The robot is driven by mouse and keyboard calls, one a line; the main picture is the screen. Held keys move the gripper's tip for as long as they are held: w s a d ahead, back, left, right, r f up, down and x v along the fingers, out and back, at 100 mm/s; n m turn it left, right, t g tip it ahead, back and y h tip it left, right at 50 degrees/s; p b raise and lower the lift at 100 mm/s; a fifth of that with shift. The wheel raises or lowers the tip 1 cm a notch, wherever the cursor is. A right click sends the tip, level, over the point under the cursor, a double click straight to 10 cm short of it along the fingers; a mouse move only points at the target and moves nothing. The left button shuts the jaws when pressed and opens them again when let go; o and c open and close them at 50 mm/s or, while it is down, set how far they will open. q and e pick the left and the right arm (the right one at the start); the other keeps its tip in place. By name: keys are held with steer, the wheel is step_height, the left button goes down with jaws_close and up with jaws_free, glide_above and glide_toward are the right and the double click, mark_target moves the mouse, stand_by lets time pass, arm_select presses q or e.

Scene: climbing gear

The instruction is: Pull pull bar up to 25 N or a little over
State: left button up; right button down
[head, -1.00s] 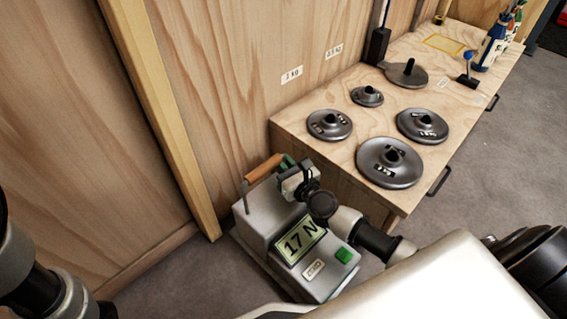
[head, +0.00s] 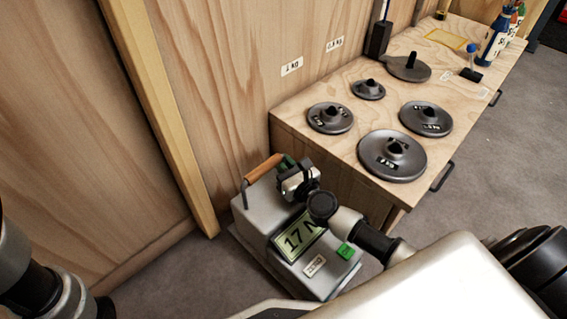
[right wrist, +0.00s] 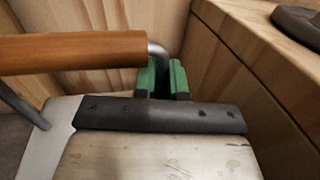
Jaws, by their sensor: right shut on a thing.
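The pull bar (head: 264,167) is an orange-brown wooden grip on bent metal legs, on top of a grey metal force gauge box (head: 254,213). The gauge's display (head: 300,236) reads 17 N, its right edge partly covered by my arm. My right gripper (head: 288,162) is at the right end of the bar. In the right wrist view, its green fingertips (right wrist: 162,79) are shut around the metal leg beside the wooden grip (right wrist: 75,52). A green button (head: 345,250) and a small label are on the gauge's front. My left gripper is out of view; only part of that arm shows.
A wooden bench (head: 350,175) to the right of the gauge carries several grey weight discs, including a large one (head: 391,160) near its front corner. A wooden wall and upright post (head: 165,120) stand behind and left. Grey floor is free on the right.

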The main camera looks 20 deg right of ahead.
steer(key=shift+d+f+b, duration=0.1)
steer(key=shift+f+b, duration=0.25)
steer(key=c, duration=1.5)
jaws_free()
steer(key=shift+r, duration=0.1)
steer(key=o, duration=0.4)
